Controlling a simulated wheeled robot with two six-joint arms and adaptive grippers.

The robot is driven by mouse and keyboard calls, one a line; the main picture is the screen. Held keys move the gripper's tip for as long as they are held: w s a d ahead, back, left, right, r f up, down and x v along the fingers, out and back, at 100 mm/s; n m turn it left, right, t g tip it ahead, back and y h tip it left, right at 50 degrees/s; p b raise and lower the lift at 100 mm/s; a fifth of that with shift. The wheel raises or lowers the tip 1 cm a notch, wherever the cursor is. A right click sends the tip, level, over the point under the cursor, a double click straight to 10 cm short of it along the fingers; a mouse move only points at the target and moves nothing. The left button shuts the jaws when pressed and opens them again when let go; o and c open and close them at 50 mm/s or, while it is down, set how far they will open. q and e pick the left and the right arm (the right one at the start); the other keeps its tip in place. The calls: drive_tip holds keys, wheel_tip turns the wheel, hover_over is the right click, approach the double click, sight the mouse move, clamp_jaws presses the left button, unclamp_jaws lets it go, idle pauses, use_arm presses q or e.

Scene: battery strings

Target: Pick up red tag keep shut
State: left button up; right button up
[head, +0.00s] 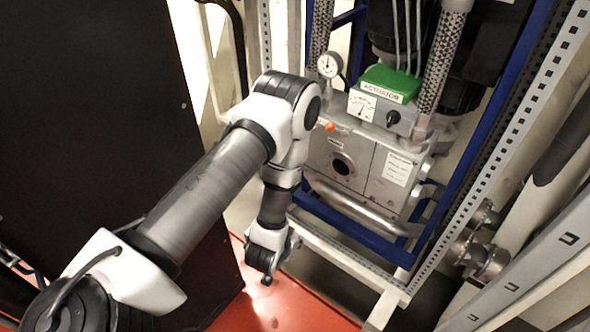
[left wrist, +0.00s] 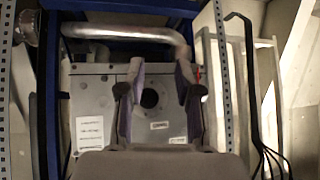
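I cannot make out a red tag with readable "keep shut" lettering in either view. A small orange-red spot (head: 330,126) shows on the grey actuator housing (head: 345,139) in the head view, too small to identify. A thin red mark also shows beside the right finger in the left wrist view (left wrist: 198,73). My left gripper (head: 266,272) hangs low in front of the housing, left of the bent pipe. In the left wrist view its fingers (left wrist: 160,68) are spread apart with nothing between them. My right gripper is in neither view.
A green block labelled ACTUATOR (head: 391,83) tops the unit, with a round gauge (head: 330,65) to its left. A bent metal pipe (head: 362,213) runs along the front. Blue and perforated frames surround it. A dark panel (head: 90,110) stands left; the red floor (head: 270,307) is clear.

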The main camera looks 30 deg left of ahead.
use_arm(q)
drive_tip(key=w+a+n+t+y+b, duration=0.1)
drive_tip(key=w+a+t+y+b, duration=0.1)
drive_tip(key=w+a+b, duration=0.3)
drive_tip(key=w+a+f+n+t+y+b, duration=0.1)
drive_tip(key=w+a+b, duration=0.4)
drive_tip(key=w, duration=0.6)
drive_tip(key=w+a+f+n+t+y+b, duration=0.1)
drive_tip(key=w+a+t+y+b, duration=0.2)
drive_tip(key=w, duration=0.6)
drive_tip(key=shift+a+n+t+b, duration=0.3)
drive_tip(key=shift+a+t+b, duration=0.75)
drive_tip(key=shift+b, duration=0.7)
drive_tip(key=shift+a+r, duration=0.1)
drive_tip(key=shift+a, duration=0.05)
clamp_jaws()
